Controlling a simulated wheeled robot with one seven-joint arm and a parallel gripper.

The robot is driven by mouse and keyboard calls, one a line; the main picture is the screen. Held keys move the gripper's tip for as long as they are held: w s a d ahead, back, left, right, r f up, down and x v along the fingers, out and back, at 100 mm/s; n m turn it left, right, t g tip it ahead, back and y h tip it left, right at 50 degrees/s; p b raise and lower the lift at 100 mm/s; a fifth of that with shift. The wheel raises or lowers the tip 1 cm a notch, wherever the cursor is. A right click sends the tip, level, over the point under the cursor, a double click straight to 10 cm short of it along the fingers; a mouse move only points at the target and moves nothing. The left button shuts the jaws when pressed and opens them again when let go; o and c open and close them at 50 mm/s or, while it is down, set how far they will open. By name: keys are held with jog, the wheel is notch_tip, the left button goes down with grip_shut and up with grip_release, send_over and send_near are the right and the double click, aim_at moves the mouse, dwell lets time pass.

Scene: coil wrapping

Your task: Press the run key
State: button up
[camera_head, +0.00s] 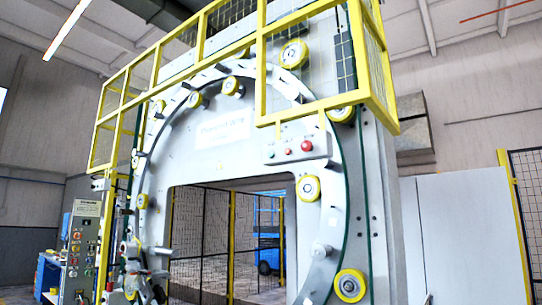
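A grey button box (297,148) is fixed on the upper right of the large ring-shaped wrapping machine (232,130). It carries a red button (306,146) and smaller buttons to its left. A separate control panel (80,240) with several coloured buttons stands at the far left, beside the ring. The lettering on both is too small to read, so I cannot tell which button is the run key. My gripper is not in view.
Yellow guard rails (262,60) surround the top of the machine. Yellow rollers (350,285) sit around the ring. A blue cabinet (47,275) stands at the lower left. White panels (465,240) and a mesh fence (528,190) stand at the right.

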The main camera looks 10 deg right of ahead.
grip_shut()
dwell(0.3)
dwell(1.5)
